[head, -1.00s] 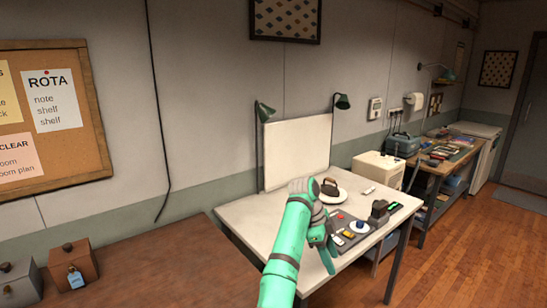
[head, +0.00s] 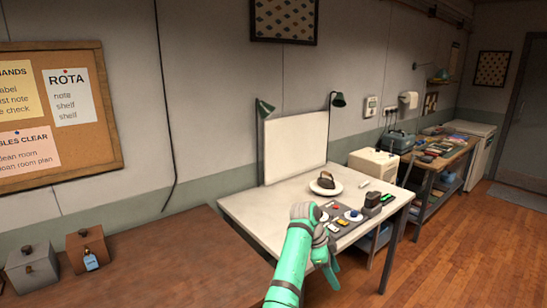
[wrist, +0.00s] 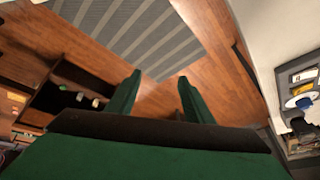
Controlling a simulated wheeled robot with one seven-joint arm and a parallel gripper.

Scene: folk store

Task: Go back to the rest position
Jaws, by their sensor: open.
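My gripper (head: 330,262) hangs at the front edge of the white table in the head view, at the end of my green arm.
A brown table (head: 190,260) at the lower left bears two small boxes, one with a blue tag (head: 90,260). A white board (head: 296,148) and two green lamps stand behind the white table. A cluttered bench (head: 440,160) stands farther right. The wooden floor (head: 470,240) at right is clear.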

